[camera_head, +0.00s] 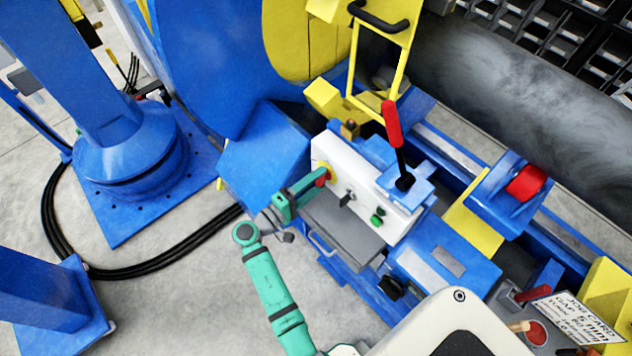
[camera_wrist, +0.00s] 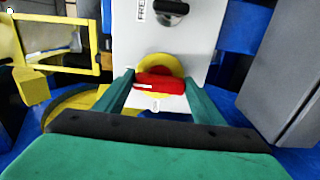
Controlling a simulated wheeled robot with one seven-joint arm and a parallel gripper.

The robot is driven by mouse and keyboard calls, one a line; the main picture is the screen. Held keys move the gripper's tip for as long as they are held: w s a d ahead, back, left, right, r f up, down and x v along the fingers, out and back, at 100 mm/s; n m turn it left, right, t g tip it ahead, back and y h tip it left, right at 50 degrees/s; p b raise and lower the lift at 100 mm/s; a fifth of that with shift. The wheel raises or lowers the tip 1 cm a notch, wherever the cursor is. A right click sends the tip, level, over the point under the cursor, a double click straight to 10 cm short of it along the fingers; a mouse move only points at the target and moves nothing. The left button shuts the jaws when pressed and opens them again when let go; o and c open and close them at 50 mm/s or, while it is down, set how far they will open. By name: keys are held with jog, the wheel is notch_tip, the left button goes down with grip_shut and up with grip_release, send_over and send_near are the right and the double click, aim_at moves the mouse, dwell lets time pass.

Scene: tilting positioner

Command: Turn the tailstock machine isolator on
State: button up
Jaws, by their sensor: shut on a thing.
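The isolator is a red handle (camera_wrist: 160,83) on a round yellow plate (camera_wrist: 159,63), fixed to a white panel (camera_wrist: 196,35). In the wrist view the red handle lies crosswise between my fingers. My gripper (camera_wrist: 162,92) is shut on it, one green finger at each end. In the head view my gripper (camera_head: 314,184) reaches the left end of the white panel (camera_head: 390,212), at the red handle (camera_head: 321,178) and the yellow plate (camera_head: 327,169). My gripper partly hides the handle there.
A black selector knob (camera_head: 347,198) and a green button (camera_head: 377,216) sit on the panel, right of the isolator. A red-handled lever (camera_head: 392,125) stands above them. A grey cover (camera_head: 342,232) with a handle is below. A yellow frame (camera_head: 398,65) stands behind.

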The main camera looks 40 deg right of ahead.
jog(key=o, duration=1.1)
jog(key=shift+c, duration=0.2)
jog(key=shift+a, duration=0.1)
jog(key=a, duration=1)
jog(key=shift+s+a, duration=0.35)
jog(key=shift+s, duration=0.1)
